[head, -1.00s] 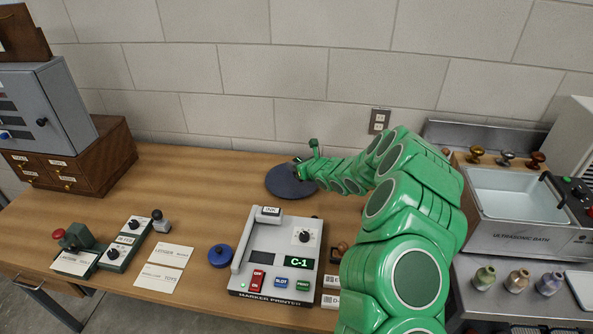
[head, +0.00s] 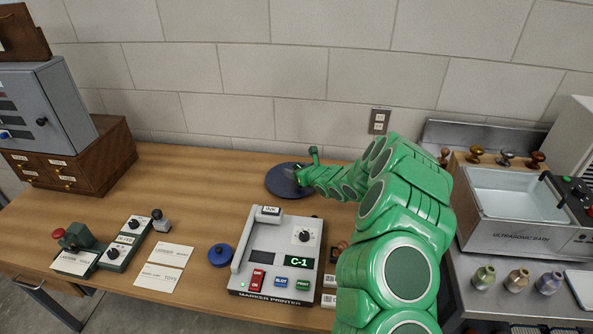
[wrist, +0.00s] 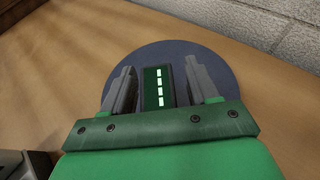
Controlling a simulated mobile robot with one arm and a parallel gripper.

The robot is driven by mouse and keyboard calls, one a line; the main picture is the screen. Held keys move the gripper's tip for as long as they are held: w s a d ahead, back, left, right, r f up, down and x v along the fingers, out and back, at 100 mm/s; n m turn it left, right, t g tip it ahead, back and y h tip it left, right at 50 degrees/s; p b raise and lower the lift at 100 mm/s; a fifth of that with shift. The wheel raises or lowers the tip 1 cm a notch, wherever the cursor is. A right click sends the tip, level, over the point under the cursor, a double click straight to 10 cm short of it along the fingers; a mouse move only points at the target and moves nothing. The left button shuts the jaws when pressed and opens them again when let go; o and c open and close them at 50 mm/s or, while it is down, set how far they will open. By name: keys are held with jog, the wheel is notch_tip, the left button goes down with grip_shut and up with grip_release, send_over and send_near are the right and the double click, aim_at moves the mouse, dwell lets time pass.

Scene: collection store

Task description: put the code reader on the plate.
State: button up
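The plate (head: 279,183) is a flat dark blue-grey disc at the back of the wooden bench; it also fills the middle of the wrist view (wrist: 212,65). My gripper (head: 300,175) is low over the plate's right side. In the wrist view its two grey fingers (wrist: 162,88) stand apart. Between them is a dark green block with a column of white bars (wrist: 152,88), which looks like the code reader. It appears to lie over the plate, with a narrow dark strip between it and the right finger. Whether it rests on the plate is hard to tell.
A marker printer (head: 277,255) stands in front of the plate, with a blue knobbed disc (head: 220,255) to its left. Cards (head: 165,267) and small green devices (head: 122,247) lie further left. An ultrasonic bath (head: 515,215) is at right. The wall is close behind the plate.

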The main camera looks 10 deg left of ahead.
jog(key=shift+s+d+r, duration=0.15)
jog(key=shift+d+r, duration=0.15)
jog(key=shift+d, duration=0.05)
jog(key=v, duration=1.1)
jog(key=shift+s, duration=0.2)
jog(key=shift+r, duration=0.1)
